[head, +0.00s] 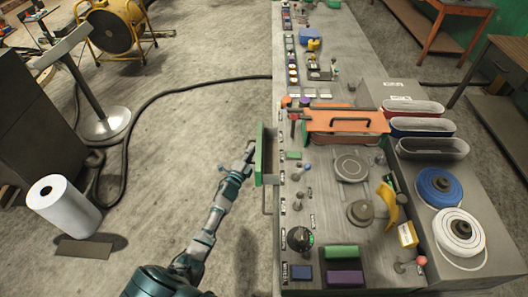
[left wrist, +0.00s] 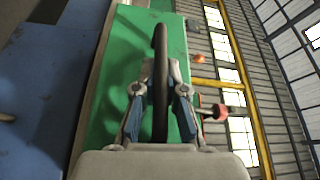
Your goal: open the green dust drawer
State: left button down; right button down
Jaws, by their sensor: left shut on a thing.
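The green dust drawer (head: 259,154) is on the left side of the long grey bench. Its green front stands out from the bench edge, with a strip of the drawer's inside showing between them. My left gripper (head: 249,151) is at the outer face of this front. In the left wrist view, the left gripper (left wrist: 160,90) is shut on a dark bar handle (left wrist: 160,45), with the green drawer front (left wrist: 117,75) behind it. The handle is hidden by the gripper in the head view. My right gripper is not in view.
The bench top (head: 325,185) is crowded with knobs, blocks and an orange lidded box (head: 345,121). A grey bar handle (head: 267,200) sticks out beside the drawer. A white roll (head: 63,205) and a black cable (head: 160,97) are on the floor at left. Floor left of the drawer is mostly clear.

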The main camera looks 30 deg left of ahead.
pick_arm(q)
jog(key=s+a, duration=0.5)
jog(key=a, duration=0.6)
jog(key=shift+r, duration=0.1)
jog(key=c, duration=1.3)
grip_release()
jog(key=shift+o, duration=0.5)
jog(key=shift+w+a+f, duration=0.25)
jog(key=shift+a+f, duration=0.05)
jog(key=shift+f, duration=0.1)
jog(key=s+f, duration=0.1)
jog(key=s, duration=1.1)
jog(key=shift+d, duration=0.25)
jog(key=shift+d, duration=0.15)
